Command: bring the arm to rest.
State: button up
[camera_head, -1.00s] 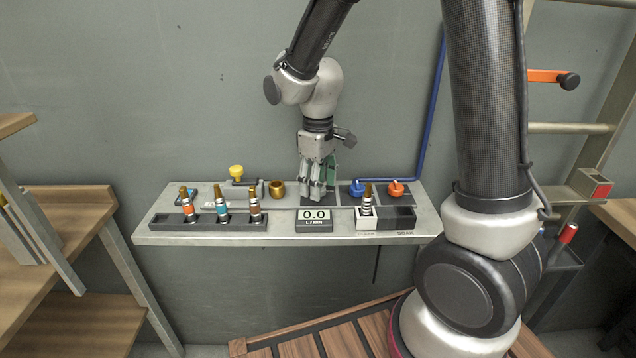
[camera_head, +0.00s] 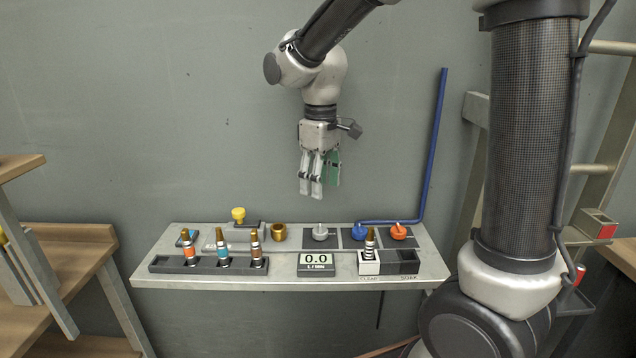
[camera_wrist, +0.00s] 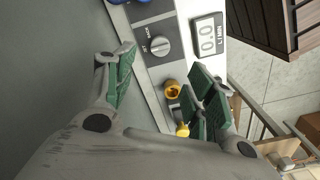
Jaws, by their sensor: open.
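My gripper (camera_head: 318,190) hangs fingers-down above the shelf (camera_head: 300,290), in front of the grey wall. Its jaws are open and empty, with clear air between the fingertips and the shelf. In the wrist view the green-padded fingers (camera_wrist: 165,95) are spread apart, with a grey knob (camera_wrist: 160,46) and a brass cup (camera_wrist: 172,89) beyond them. In the head view the grey knob (camera_head: 320,233) sits below the gripper, left of a blue knob (camera_head: 359,231) and an orange knob (camera_head: 398,231).
A dark rack (camera_head: 208,264) holds several brass-tipped nozzles. Another nozzle (camera_head: 370,242) stands in the white compartment beside an empty dark one (camera_head: 402,262). A display (camera_head: 316,262) reads 0.0. A blue pipe (camera_head: 434,145) rises at right. The wall area left of the arm is clear.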

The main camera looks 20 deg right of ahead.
jog(key=s+d+r+m+t, duration=0.2)
jog(key=s+d+m, duration=0.2)
jog(key=s+d, duration=0.3)
jog(key=s+d+r+m+t, duration=0.2)
jog(key=s+d, duration=0.5)
jog(key=s, duration=0.5)
jog(key=shift+s+d+r+m, duration=0.15)
jog(key=shift+d+r+m, duration=0.25)
jog(key=shift+r+m, duration=0.4)
jog(key=shift+f, duration=0.1)
